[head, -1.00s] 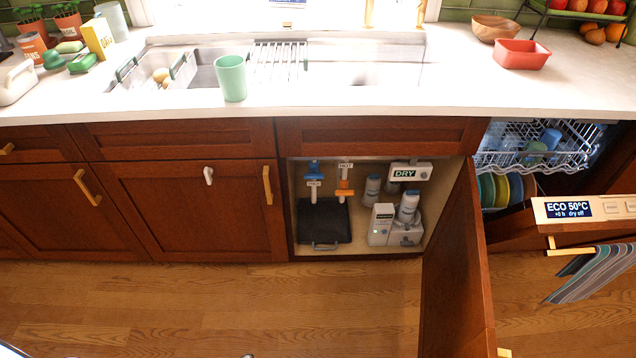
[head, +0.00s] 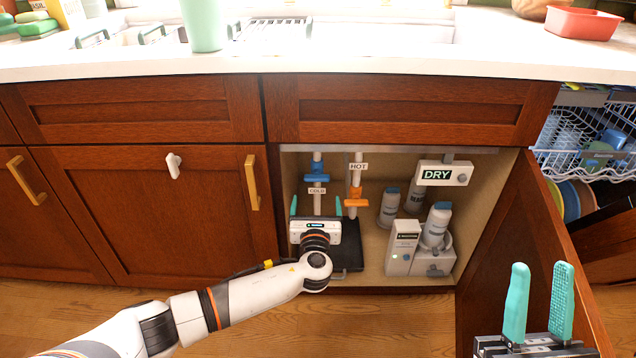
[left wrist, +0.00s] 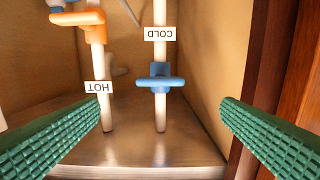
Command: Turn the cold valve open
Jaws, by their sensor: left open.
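The cold valve (head: 317,178) has a blue handle that lies across a white pipe inside the open cabinet. It also shows in the left wrist view (left wrist: 158,82), upside down, near a COLD label (left wrist: 160,33). My left gripper (head: 316,203) is open and empty in front of the cabinet, just below the cold valve in the head view. In the left wrist view its green fingers (left wrist: 162,112) stand wide apart, one on each side of the valve, not touching it. My right gripper (head: 541,266) is open and empty at the lower right, in front of the cabinet door.
The orange hot valve (head: 356,201) is close to the right of the cold one. A DRY box (head: 443,174), bottles and a dispenser (head: 403,248) fill the cabinet's right side. The open door (head: 540,225) bounds the right; a wooden wall (left wrist: 262,60) is close in the wrist view.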

